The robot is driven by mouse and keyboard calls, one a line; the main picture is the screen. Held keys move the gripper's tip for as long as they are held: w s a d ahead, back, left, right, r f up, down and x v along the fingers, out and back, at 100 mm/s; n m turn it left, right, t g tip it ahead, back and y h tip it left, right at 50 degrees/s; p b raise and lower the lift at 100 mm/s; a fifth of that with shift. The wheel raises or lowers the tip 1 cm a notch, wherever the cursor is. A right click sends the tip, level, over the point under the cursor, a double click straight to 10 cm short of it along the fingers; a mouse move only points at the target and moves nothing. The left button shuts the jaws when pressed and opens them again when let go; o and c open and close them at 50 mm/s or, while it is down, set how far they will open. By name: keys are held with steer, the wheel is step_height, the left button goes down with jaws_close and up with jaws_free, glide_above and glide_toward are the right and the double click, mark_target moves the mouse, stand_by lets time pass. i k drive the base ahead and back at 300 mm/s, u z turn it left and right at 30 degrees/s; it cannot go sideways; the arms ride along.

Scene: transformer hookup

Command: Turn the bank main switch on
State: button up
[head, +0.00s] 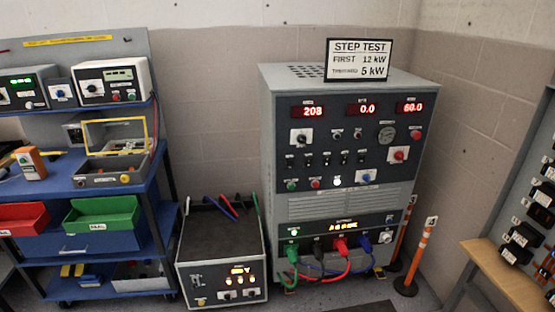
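The grey load bank cabinet (342,195) stands at the centre right in the head view. Its red displays read 208, 0.0 and 60.0. Its panel carries a black rotary knob (301,137), a red knob on a white plate (398,154), a blue knob on a white plate (366,177) and a row of small toggles (325,159). A white lamp (337,182) is lit below the toggles. The labels are too small to read, so I cannot tell which control is the main switch or its position. My gripper is not in view.
Coloured cables (340,245) plug into the cabinet's lower front and hang near the floor. A grey unit (222,255) with lit indicators stands on the floor to its left. A blue shelf rack (110,185) is at left. Orange-and-white posts (420,255) and a wooden bench (505,275) are at right.

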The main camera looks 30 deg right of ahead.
mark_target(399, 155)
steer(key=u, duration=0.85)
steer(key=k, duration=0.8)
steer(key=z, duration=1.65)
steer(key=i, duration=0.85)
steer(key=u, duration=0.2)
